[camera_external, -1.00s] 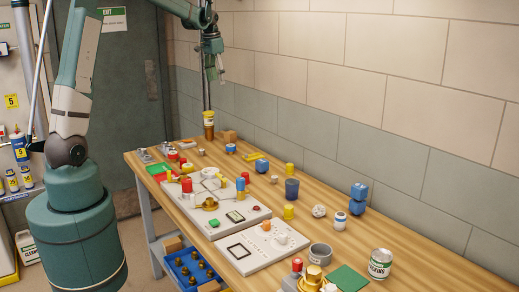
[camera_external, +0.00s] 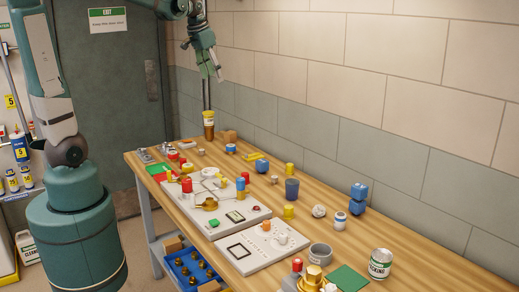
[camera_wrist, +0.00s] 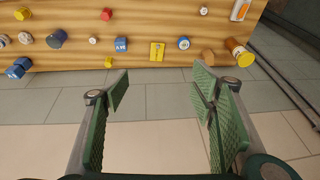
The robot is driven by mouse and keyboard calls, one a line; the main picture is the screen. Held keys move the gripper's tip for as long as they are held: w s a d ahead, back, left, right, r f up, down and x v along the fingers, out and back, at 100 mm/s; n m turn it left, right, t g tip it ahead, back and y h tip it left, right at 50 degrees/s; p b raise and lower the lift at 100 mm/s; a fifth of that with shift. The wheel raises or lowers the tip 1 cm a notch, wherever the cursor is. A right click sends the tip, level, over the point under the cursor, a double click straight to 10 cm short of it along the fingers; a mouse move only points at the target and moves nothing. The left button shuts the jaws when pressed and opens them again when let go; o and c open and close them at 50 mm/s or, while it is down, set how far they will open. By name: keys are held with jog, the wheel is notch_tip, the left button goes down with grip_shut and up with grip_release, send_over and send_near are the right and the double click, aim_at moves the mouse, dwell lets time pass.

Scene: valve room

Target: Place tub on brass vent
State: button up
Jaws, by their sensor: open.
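A small grey tub (camera_external: 320,254) stands upright and open-topped near the front right of the bench, just right of the light panel. A round brass fitting (camera_external: 207,204) sits on the larger grey panel. Another brass piece (camera_external: 314,274) stands at the bottom edge, close in front of the tub. I cannot tell which brass piece is the vent. My gripper (camera_external: 213,73) is in the air near the wall, above the far end of the bench, well away from the tub. In the wrist view my gripper (camera_wrist: 158,85) is open and empty.
The wooden bench (camera_external: 415,262) carries several small items. A tall amber bottle (camera_external: 208,126) stands at the far end. The tiled wall borders the bench.

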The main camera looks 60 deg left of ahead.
jog(key=s+d+f+t, duration=0.1)
jog(key=s+d+f, duration=0.1)
jog(key=s+d, duration=0.4)
jog(key=s+d+f+t, duration=0.1)
jog(key=s+d+f, duration=0.2)
jog(key=s+d, duration=0.3)
jog(key=s+d+f+t+h, duration=0.1)
jog(key=s+d+f, duration=0.2)
jog(key=s+d, duration=0.3)
jog(key=s, duration=0.5)
jog(key=shift+f, duration=0.25)
